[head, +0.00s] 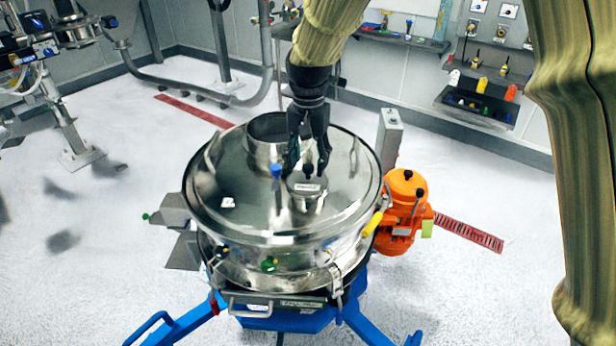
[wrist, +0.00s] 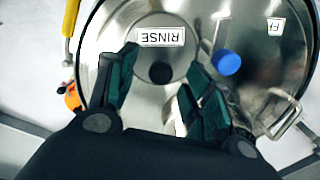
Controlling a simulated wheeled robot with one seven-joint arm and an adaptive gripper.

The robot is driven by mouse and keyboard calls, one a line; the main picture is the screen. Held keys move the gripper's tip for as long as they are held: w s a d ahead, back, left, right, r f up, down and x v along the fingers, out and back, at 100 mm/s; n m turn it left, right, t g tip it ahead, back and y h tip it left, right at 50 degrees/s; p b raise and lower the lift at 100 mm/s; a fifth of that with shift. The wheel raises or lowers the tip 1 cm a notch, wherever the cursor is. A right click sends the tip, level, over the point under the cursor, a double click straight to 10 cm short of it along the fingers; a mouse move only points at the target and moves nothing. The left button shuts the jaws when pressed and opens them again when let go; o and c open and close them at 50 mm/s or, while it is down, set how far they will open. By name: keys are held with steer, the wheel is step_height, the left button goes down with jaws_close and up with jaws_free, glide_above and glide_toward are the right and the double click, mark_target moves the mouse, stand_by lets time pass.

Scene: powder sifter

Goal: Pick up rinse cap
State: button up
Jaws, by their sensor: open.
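The rinse cap (head: 308,200) is a small round metal cap with a white label and a black knob, on the steel lid of the sifter. In the wrist view its RINSE label (wrist: 161,37) reads upside down, and the black knob (wrist: 160,72) shows between the fingers. My gripper (head: 308,168) is open and points down over the cap. In the wrist view the gripper (wrist: 162,64) has one finger on each side of the knob, with visible gaps. I cannot tell the exact height of the fingertips above the cap.
A blue knob (head: 276,170) stands left of the cap, close to my right-hand finger in the wrist view (wrist: 226,62). A wide metal collar (head: 262,150) rises behind. An orange motor (head: 405,200) sits right of the sifter. Blue legs (head: 185,322) spread over open floor.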

mark_target(308, 167)
step_height(308, 167, down, 2)
steer(key=shift+w+a+p, duration=0.1)
steer(key=shift+w+p, duration=0.05)
steer(key=shift+p, duration=0.2)
steer(key=shift+f, duration=0.5)
steer(key=shift+c, duration=0.2)
jaws_close()
